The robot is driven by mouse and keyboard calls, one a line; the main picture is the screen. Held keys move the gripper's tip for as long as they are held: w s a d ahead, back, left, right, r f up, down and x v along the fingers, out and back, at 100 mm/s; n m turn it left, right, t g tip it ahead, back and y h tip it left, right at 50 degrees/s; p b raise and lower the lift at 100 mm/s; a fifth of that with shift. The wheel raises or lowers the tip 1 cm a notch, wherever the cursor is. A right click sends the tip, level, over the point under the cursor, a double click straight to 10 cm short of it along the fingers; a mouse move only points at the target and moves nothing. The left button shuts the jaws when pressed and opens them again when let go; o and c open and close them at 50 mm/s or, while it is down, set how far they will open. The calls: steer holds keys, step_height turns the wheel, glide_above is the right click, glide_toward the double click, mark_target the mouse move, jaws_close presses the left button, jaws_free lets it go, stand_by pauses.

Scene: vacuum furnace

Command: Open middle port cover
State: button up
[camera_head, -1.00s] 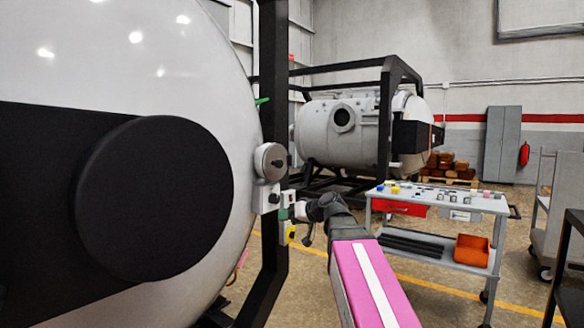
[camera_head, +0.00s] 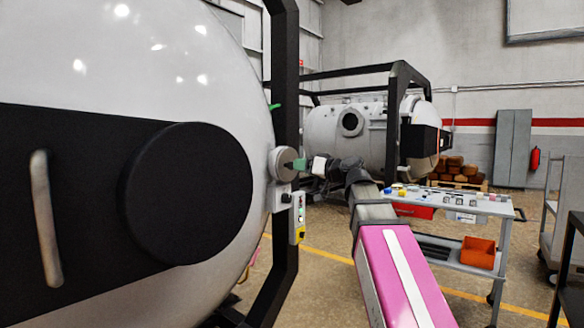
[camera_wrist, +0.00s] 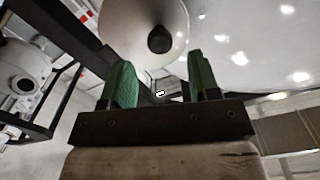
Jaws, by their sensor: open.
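A round grey port cover (camera_head: 282,165) sits at the right edge of the large white furnace (camera_head: 225,60). In the wrist view the cover (camera_wrist: 125,20) shows as a pale disc with a black central knob (camera_wrist: 160,40). I cannot tell whether it is the middle one. My gripper (camera_head: 299,165) is close to the cover's right side, at about its height. In the wrist view its green fingers (camera_wrist: 161,84) are apart with nothing between them. The knob is beyond the fingertips, between their lines.
A black frame post (camera_head: 286,80) stands right behind the cover. A small control box (camera_head: 298,212) with buttons is just below. A large black disc (camera_head: 190,193) and a pale handle (camera_head: 46,218) are on the furnace front. A cart (camera_head: 480,207) stands to the right.

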mark_target(291, 166)
steer(key=x, duration=0.5)
steer(key=shift+w+a, duration=0.2)
steer(key=shift+a, duration=0.05)
jaws_close()
